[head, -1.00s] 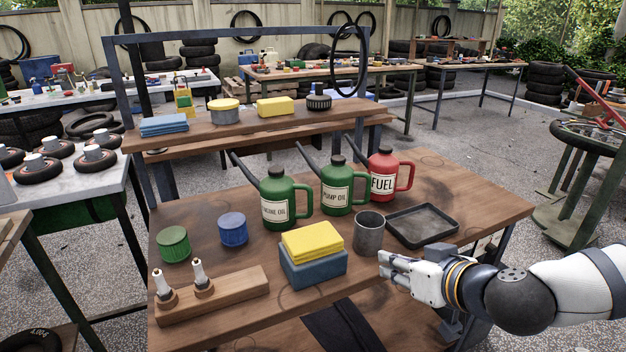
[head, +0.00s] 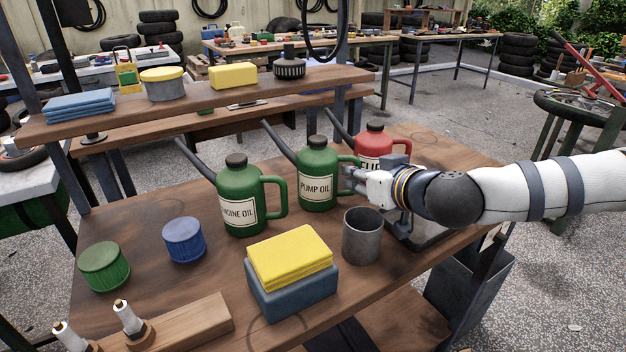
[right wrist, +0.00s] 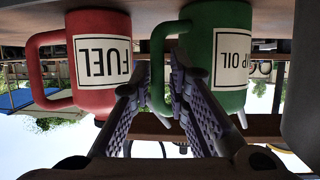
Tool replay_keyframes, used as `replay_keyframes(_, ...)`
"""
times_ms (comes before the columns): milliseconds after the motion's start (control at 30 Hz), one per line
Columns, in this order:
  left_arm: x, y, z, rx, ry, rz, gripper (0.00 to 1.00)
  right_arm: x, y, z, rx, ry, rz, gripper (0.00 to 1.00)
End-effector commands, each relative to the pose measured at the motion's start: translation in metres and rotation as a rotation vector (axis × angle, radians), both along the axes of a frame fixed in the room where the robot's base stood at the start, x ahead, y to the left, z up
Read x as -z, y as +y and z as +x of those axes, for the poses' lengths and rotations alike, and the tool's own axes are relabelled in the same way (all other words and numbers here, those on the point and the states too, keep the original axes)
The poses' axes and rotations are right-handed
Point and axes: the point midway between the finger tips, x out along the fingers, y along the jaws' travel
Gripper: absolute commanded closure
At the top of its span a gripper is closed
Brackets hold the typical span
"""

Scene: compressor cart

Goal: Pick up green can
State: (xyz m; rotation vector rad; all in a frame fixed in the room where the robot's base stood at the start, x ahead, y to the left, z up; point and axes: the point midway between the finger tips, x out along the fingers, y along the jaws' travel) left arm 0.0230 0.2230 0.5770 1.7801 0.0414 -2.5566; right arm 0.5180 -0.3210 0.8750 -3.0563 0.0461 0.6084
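Two green cans stand upright on the wooden workbench: one labelled ENGINE OIL (head: 240,197) and one labelled PUMP OIL (head: 317,177). My right gripper (head: 350,180) is at the handle side of the pump oil can, in front of the red FUEL can (head: 375,146). In the upside-down right wrist view, the open fingers (right wrist: 160,75) point at the pump oil can (right wrist: 225,55), with its handle (right wrist: 157,70) showing between them. I cannot tell whether they touch it. The red can (right wrist: 95,60) is beside them. My left gripper is not in view.
A grey metal cup (head: 361,238) and a dark tray (head: 432,230) are near my right arm. A yellow sponge on a blue-grey block (head: 290,290), a blue lidded tin (head: 184,240) and a green one (head: 104,267) stand in front. A raised shelf (head: 200,108) runs behind.

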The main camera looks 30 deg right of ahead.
Motion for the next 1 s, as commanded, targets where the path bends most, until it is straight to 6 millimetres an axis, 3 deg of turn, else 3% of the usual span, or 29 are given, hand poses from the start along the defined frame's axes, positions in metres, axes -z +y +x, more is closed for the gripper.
replay_keyframes(33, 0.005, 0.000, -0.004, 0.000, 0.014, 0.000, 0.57, 0.009, 0.000, 0.006, -0.001, 0.008, -0.001, 0.84)
replay_keyframes(267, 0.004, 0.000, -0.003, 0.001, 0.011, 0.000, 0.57, 0.003, 0.000, 0.011, -0.001, -0.002, 0.002, 0.84)
replay_keyframes(300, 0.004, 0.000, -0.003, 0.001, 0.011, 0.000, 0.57, 0.003, 0.000, 0.011, -0.001, -0.002, 0.002, 0.86)
replay_keyframes(367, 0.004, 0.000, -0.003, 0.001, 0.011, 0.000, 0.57, 0.002, 0.000, 0.010, -0.001, -0.002, 0.002, 1.00)
replay_keyframes(1000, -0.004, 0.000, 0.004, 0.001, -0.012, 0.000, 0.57, -0.009, 0.002, 0.010, -0.003, -0.007, 0.001, 1.00)
